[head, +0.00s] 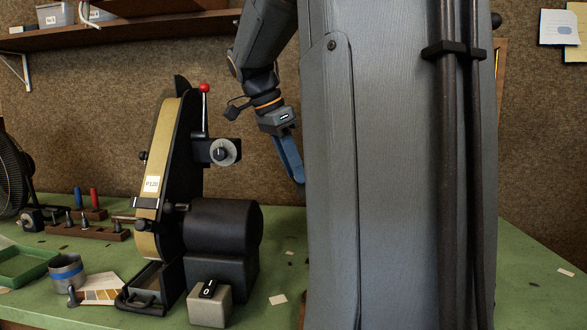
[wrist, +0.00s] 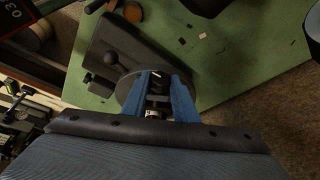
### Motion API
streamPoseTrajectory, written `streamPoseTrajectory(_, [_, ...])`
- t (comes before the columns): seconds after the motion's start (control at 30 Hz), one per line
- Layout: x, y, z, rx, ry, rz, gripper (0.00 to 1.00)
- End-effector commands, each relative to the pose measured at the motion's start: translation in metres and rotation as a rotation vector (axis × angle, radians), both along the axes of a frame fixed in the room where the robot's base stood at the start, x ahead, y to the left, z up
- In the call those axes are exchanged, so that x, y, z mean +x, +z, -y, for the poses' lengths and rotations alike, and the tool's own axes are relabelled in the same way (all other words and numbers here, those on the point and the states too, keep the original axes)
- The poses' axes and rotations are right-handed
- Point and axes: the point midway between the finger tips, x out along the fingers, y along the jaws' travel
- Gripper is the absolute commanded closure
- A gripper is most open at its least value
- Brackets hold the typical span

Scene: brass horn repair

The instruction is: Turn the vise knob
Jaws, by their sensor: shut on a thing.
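In the wrist view, the two blue fingers of my gripper (wrist: 157,78) are closed on the vise knob (wrist: 157,96), a small dark piece with a pale mark. A dark grey round part (wrist: 127,92) shows beside and behind the fingers. A dark plate with a black ball lever (wrist: 108,57) lies just up and left of them. In the head view, my gripper (head: 297,178) points down and right, and my arm hides its tips. The vise knob is hidden there too.
A belt sander (head: 165,165) with a red-topped lever and a side dial stands left of my gripper in the head view. A grey switch box (head: 210,305) sits in front. The green bench (head: 535,270) is mostly clear at the right.

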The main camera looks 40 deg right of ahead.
Motion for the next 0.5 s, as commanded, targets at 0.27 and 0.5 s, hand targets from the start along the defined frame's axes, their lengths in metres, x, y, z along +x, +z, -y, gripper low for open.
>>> streamPoseTrajectory(0.27, [0.0011, 0.0027, 0.0009, 0.024, -0.001, -0.069, 0.96])
streamPoseTrajectory(0.5, [0.0044, 0.0040, 0.0024, 0.075, 0.000, -0.223, 0.96])
